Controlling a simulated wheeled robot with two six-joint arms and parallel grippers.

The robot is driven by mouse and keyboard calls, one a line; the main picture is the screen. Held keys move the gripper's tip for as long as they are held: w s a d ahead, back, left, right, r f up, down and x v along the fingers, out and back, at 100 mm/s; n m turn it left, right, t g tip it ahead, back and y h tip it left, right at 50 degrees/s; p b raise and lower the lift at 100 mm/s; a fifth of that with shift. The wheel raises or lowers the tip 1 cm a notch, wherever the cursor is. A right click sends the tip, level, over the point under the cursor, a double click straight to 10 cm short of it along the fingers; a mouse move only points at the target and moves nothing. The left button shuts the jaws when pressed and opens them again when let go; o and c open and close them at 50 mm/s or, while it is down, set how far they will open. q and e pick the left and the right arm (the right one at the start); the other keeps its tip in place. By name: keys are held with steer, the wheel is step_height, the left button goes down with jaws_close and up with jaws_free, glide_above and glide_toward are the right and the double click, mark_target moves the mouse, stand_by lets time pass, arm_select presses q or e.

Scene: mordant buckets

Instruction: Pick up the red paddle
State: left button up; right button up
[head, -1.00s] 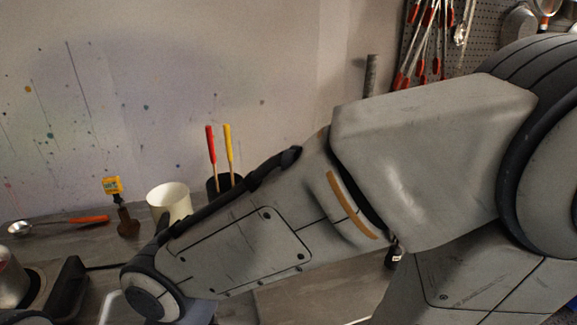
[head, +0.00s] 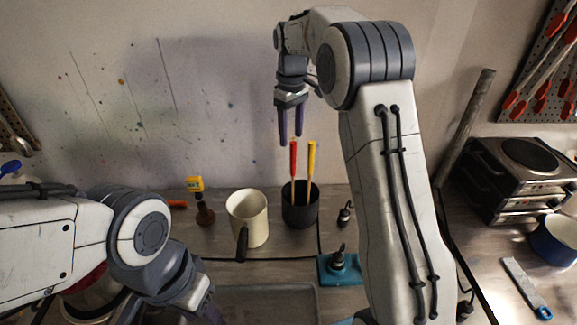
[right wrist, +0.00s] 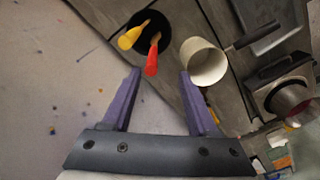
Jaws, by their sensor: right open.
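The red paddle (head: 293,158) stands with its handle up in a black pot (head: 301,213), beside a yellow-handled paddle (head: 311,160). The pot hides their lower ends. My right gripper (head: 291,138) is open and empty, pointing down just above the red handle in the head view. In the right wrist view, the red handle (right wrist: 152,58) shows between and beyond the open fingertips (right wrist: 160,72), and the yellow handle (right wrist: 131,37) lies to its left. My left gripper (head: 198,296) is low at left; its fingers are not clear.
A cream jug (head: 246,215) with a dark handle stands just left of the pot. A yellow-topped device (head: 195,185) stands further left. A hotplate stack (head: 518,175) and blue pot (head: 558,240) are at right.

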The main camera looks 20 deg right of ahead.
mark_target(294, 142)
steer(key=f, duration=0.4)
steer(key=d+f, duration=0.1)
steer(key=shift+w+f+p, duration=0.35)
steer(key=shift+w+f, duration=0.05)
steer(key=shift+f+p, duration=0.45)
steer(key=shift+f, duration=0.15)
step_height(294, 142, down, 4)
steer(key=shift+w+r+p, duration=0.1)
steer(key=shift+r+p, duration=0.1)
steer(key=shift+p, duration=0.65)
steer(key=shift+a+f, duration=0.1)
steer(key=shift+f, duration=0.35)
jaws_close()
